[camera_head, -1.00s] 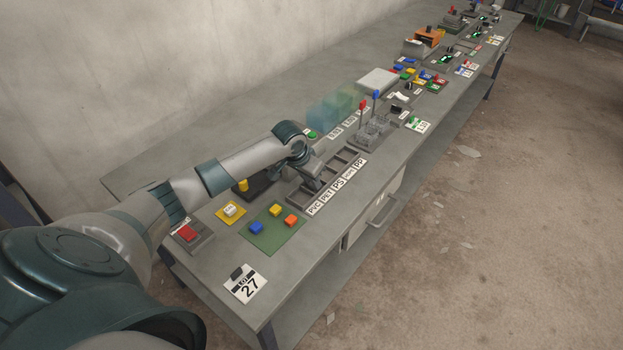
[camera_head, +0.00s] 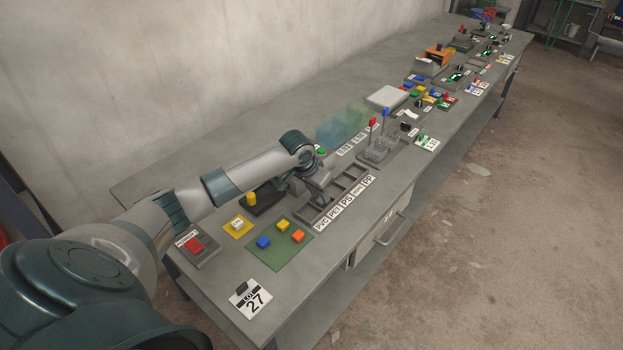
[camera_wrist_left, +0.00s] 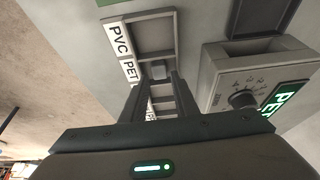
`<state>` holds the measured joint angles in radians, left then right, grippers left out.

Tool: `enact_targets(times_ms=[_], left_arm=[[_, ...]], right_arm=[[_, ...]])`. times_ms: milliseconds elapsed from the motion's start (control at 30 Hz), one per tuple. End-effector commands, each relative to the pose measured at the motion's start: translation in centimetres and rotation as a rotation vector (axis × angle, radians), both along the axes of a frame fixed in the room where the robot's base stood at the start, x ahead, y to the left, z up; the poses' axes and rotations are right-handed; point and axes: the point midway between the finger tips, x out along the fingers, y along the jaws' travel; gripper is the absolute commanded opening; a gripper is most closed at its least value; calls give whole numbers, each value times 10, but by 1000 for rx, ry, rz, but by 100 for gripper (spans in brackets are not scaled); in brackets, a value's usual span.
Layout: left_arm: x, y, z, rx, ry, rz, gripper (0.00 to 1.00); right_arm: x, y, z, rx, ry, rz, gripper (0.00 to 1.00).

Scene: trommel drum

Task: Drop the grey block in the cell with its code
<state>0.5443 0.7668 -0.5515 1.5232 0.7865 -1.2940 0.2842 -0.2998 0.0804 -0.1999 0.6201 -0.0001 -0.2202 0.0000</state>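The grey cell tray (camera_head: 352,176) lies on the bench, with code labels PVC (camera_head: 322,222), PET, PS and PP among those along its front edge. My left gripper (camera_head: 321,197) is low over its PVC/PET end. In the left wrist view the gripper (camera_wrist_left: 158,82) points into the tray, its fingers apart with dividers visible between them. A small grey block (camera_wrist_left: 158,72) shows between the fingertips, by the PET label (camera_wrist_left: 129,70), seemingly clear of both fingers. Whether it rests on the cell floor is unclear. A box with a dial (camera_wrist_left: 242,98) has a lit display reading PET (camera_wrist_left: 284,103).
A green mat (camera_head: 268,251) with blue, yellow and orange blocks lies left of the tray. My right gripper is out of view.

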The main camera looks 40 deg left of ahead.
Motion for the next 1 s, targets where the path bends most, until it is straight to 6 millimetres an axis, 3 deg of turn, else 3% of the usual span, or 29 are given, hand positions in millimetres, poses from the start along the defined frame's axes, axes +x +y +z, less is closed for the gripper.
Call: enact_targets(times_ms=[533, 733, 1000], left_arm=[[-35, 3, 85, 0, -3, 0, 27], [-40, 2, 98, -1, -1, 0, 27], [-41, 3, 100, -1, 0, 0, 27]], right_arm=[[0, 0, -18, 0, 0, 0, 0], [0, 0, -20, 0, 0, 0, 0], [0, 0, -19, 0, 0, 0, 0]])
